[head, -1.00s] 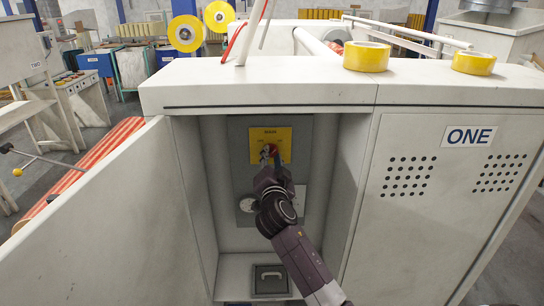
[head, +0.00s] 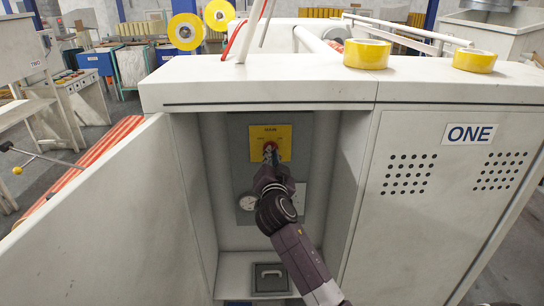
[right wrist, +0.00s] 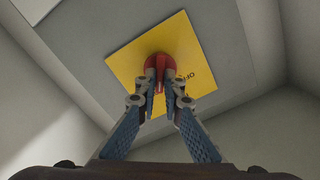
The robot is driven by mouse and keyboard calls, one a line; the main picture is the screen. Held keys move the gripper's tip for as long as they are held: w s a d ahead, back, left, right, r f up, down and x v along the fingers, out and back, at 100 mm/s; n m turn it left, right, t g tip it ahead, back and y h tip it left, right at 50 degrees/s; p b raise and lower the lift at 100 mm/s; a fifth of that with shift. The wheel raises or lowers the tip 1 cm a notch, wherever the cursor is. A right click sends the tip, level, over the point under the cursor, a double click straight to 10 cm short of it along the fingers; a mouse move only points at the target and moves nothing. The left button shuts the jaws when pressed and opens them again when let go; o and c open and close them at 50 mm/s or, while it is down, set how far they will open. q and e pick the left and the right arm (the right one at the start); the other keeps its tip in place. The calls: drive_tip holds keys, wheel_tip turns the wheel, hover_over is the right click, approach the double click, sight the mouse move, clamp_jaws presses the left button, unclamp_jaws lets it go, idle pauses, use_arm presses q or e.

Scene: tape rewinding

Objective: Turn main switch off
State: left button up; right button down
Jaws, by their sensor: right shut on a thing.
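The main switch is a red knob (right wrist: 160,62) on a yellow plate (head: 258,138) inside the open cabinet of the machine marked ONE. My right gripper (head: 270,155) reaches into the cabinet. In the right wrist view my right gripper (right wrist: 160,82) has its two fingertips on either side of the knob's red handle, shut on it. The fingers hide part of the knob and the plate's lettering; some letters near the right finger look like "OFF". My left gripper is not in view.
The cabinet door (head: 110,220) stands open at the left. The cabinet walls enclose my right arm on both sides. Round gauges sit below the switch, partly behind my gripper, and a grey box with a handle (head: 270,279) is at the bottom.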

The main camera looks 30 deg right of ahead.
drive_tip(key=shift+w+a+n+p, duration=0.15)
drive_tip(key=shift+n+p, duration=0.1)
drive_tip(key=shift+n, duration=3.4)
drive_tip(key=shift+a+n+p, duration=0.1)
drive_tip(key=shift+n+p, duration=0.15)
drive_tip(key=shift+n, duration=3.4)
drive_tip(key=c, duration=2.1)
unclamp_jaws()
